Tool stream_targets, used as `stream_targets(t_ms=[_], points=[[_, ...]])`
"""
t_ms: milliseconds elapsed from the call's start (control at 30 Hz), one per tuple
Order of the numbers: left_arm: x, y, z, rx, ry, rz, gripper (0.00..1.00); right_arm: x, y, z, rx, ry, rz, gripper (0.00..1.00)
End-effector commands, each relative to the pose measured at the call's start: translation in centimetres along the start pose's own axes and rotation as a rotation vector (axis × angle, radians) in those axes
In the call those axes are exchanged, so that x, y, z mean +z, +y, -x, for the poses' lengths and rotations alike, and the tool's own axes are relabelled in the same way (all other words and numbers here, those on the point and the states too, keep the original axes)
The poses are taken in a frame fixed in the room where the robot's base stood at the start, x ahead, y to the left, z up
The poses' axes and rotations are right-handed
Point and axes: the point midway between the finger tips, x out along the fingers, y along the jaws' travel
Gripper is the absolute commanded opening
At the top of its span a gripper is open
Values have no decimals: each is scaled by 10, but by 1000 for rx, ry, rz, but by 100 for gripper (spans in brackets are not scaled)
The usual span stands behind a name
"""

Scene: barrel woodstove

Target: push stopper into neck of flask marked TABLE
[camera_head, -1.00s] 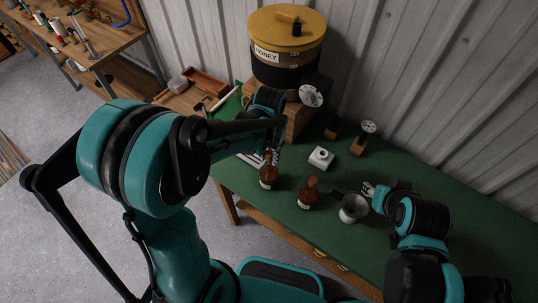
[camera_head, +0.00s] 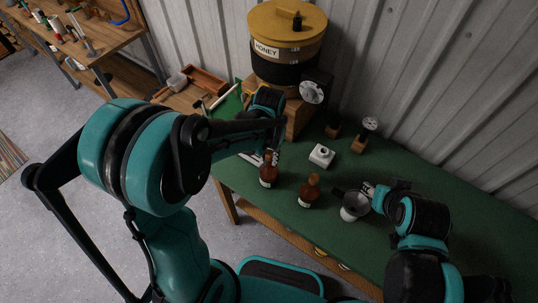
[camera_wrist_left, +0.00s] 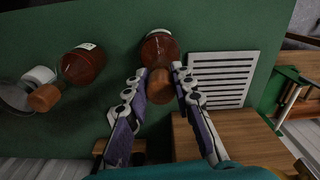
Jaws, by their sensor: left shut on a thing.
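A brown flask (camera_head: 268,176) stands near the front left of the green table. It also shows in the left wrist view (camera_wrist_left: 159,47), with a brown stopper (camera_wrist_left: 159,88) at its neck. My left gripper (camera_wrist_left: 160,80) is shut on this stopper, a finger on each side; how deep the stopper sits is unclear. A second brown flask (camera_head: 307,194) with a brown stopper stands to the right and shows in the left wrist view (camera_wrist_left: 82,64). The flasks' label text is unreadable. My right gripper (camera_head: 368,193) is beside a grey metal vessel (camera_head: 352,203); its grip is unclear.
A white square object (camera_head: 321,155) sits behind the flasks. A white slotted plate (camera_wrist_left: 222,78) lies close beside the left flask. A honey tank (camera_head: 286,72) with a yellow lid stands at the back. Green table (camera_head: 448,212) is clear to the far right.

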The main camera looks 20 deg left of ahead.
Motion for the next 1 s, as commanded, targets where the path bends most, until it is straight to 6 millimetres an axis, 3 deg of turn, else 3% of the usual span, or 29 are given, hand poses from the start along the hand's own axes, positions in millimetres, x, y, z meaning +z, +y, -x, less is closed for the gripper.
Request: stream_targets(t_ms=[500,1000], points=[[0,0,18,0,0,0,10,-8,0,11,0,0,0,40],[0,0,17,0,0,0,10,-7,0,10,0,0,0,40]])
